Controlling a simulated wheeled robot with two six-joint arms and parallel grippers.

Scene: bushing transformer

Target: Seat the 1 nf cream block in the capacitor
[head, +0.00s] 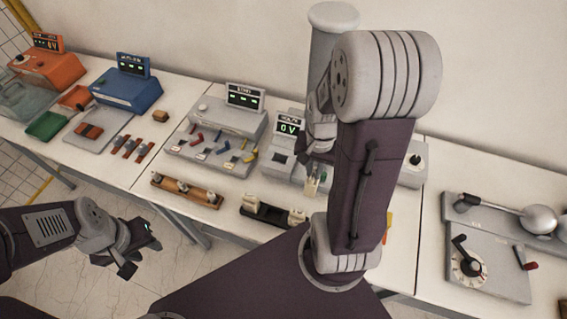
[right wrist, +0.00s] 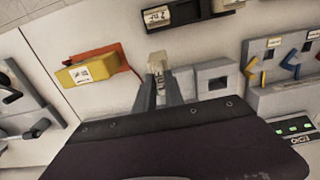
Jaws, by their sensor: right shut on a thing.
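My right gripper (right wrist: 160,88) is shut on a small cream block (right wrist: 157,62) in the right wrist view. In the head view the block (head: 312,186) shows as a pale piece below my right arm. The gripper is beside a low grey unit (right wrist: 213,75) with a square opening, probably the capacitor; the arm hides much of it in the head view. I cannot tell whether the block touches it. A dark holder (head: 268,214) in front carries other cream blocks; one label shows in the right wrist view. My left gripper (head: 138,254) is open and empty, off the table's front.
A panel with coloured levers (head: 212,138) stands left, with a wooden rack (head: 186,192) before it. A yellow labelled box (right wrist: 86,72) lies on the other side of my right gripper. A lever unit (head: 490,262) stands at right. Orange (head: 47,66) and blue (head: 128,90) units stand far left.

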